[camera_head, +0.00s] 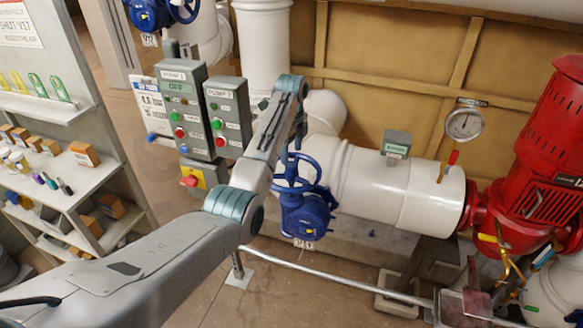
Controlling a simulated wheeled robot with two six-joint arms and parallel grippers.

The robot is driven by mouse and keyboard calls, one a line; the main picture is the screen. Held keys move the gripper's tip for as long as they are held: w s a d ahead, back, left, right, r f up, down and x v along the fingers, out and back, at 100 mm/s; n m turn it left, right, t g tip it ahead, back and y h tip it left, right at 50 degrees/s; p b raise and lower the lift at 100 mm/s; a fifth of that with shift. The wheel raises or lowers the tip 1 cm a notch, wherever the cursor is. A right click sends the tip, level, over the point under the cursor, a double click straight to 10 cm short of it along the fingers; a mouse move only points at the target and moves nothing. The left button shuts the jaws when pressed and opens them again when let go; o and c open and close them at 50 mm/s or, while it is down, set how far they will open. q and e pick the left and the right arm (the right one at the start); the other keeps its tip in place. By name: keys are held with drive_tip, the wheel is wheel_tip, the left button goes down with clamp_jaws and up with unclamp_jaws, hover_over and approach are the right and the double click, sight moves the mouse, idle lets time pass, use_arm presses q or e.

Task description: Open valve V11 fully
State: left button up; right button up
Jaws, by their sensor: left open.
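A blue valve with a spoked handwheel (298,172) and a blue body (306,214) sits at the middle, in front of the white pipe. A small white tag (303,243) hangs below it; its lettering is too small to read surely as V11. My left arm comes in from the lower left, bends up and then down. My left gripper (297,142) is open, small in view, just above the handwheel's upper part. The arm link hides some of the wheel's left side, and I cannot tell whether the fingers touch the wheel. My right gripper is not in view.
Grey pump control boxes (181,110) stand left of the arm. Another blue valve (150,14) is at the top left. A thick white pipe (385,185) runs right to a red pump (545,170). A metal rail (320,272) crosses low in front. Shelves (60,165) stand at left.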

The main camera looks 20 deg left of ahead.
sight(291, 164)
use_arm(q)
drive_tip(key=shift+m, duration=1)
drive_tip(key=shift+f+b, duration=0.55)
drive_tip(key=shift+f, duration=2.7)
drive_tip(key=shift+s+f, duration=0.2)
drive_tip(key=shift+s, duration=0.05)
